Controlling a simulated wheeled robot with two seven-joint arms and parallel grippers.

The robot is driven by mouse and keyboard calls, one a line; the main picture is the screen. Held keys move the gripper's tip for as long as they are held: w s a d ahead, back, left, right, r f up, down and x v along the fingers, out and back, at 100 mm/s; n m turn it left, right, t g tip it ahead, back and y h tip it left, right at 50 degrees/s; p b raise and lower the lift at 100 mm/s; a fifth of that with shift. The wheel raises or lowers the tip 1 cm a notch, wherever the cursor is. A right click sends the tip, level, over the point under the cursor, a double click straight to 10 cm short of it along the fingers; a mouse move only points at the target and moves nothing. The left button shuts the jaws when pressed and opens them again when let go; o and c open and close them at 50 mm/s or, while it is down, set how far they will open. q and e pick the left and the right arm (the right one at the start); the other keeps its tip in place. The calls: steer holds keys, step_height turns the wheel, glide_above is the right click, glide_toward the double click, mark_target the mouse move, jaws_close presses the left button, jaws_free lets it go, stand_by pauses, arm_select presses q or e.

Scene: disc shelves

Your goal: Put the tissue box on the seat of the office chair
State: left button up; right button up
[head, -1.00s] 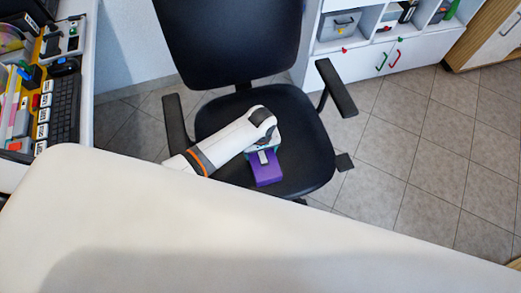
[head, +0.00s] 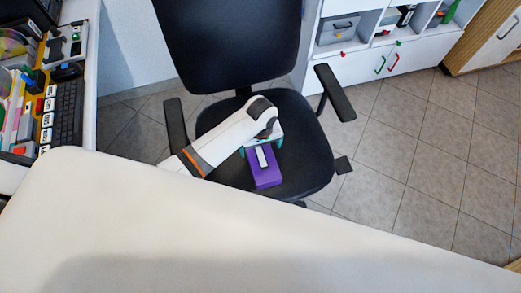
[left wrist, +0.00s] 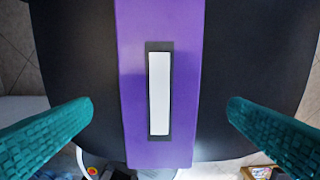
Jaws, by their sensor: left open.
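The purple tissue box (head: 266,172), with a white strip in a dark slot on top, lies on the black seat (head: 307,150) of the office chair. My left gripper (head: 262,147) is at the box's far end in the head view. In the left wrist view the tissue box (left wrist: 160,80) lies between the two teal fingers (left wrist: 160,122), with a gap on each side. The left gripper is open and touches neither side of the box. The chair's backrest (head: 228,40) and armrests (head: 334,92) are clear of the box. My right gripper is not in view.
A desk with a keyboard (head: 67,112) and several small items stands at the left. A white cabinet (head: 375,65) with shelves is behind on the right. Tiled floor (head: 420,150) is free to the right of the chair.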

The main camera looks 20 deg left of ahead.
mark_target(261, 155)
arm_select(q)
step_height(261, 155, up, 6)
steer(key=shift+f+p, duration=0.15)
steer(key=shift+p, duration=0.2)
steer(key=shift+f, duration=0.1)
stand_by(0.3)
